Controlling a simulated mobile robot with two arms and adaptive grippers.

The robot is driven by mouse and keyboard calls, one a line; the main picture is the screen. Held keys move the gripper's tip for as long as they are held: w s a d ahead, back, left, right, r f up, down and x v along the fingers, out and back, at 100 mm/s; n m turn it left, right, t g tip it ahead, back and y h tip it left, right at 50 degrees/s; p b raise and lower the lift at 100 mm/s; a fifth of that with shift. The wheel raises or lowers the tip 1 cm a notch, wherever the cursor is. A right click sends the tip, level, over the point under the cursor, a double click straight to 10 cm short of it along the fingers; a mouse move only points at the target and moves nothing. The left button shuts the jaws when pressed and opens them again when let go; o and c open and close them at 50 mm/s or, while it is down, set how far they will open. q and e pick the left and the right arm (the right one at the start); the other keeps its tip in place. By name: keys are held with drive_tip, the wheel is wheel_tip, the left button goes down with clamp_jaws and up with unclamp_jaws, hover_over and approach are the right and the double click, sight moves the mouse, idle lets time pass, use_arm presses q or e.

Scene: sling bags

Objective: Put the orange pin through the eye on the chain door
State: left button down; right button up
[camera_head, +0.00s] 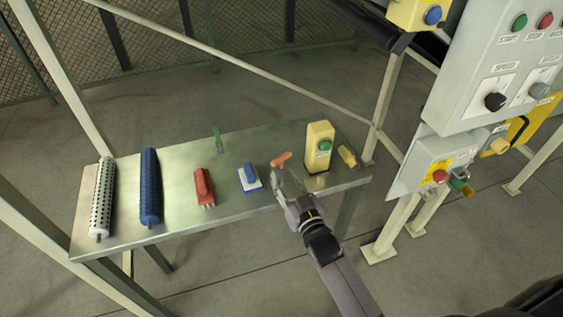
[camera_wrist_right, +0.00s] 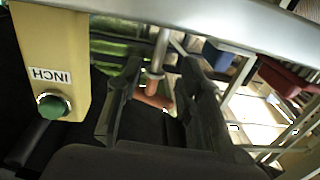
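My right gripper (camera_head: 284,178) reaches in from the lower right, close to the pin. The wrist view shows its fingers (camera_wrist_right: 160,68) spread apart with space on both sides of the shaft, so it looks open around the pin, not closed on it. I cannot make out the chain door or its eye. My left gripper is not in view.
The steel table (camera_head: 118,225) also holds a white roller (camera_head: 103,195), blue roller (camera_head: 150,185), red tool (camera_head: 204,186), blue-and-white block (camera_head: 250,177), green item (camera_head: 217,138) and yellow box with green button (camera_head: 319,158). A control panel (camera_head: 478,115) stands right.

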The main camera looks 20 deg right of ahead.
sight(282, 172)
drive_tip(key=w, duration=0.3)
drive_tip(key=shift+w, duration=0.4)
drive_tip(key=shift+s, duration=0.1)
drive_tip(key=shift+c, duration=0.5)
clamp_jaws()
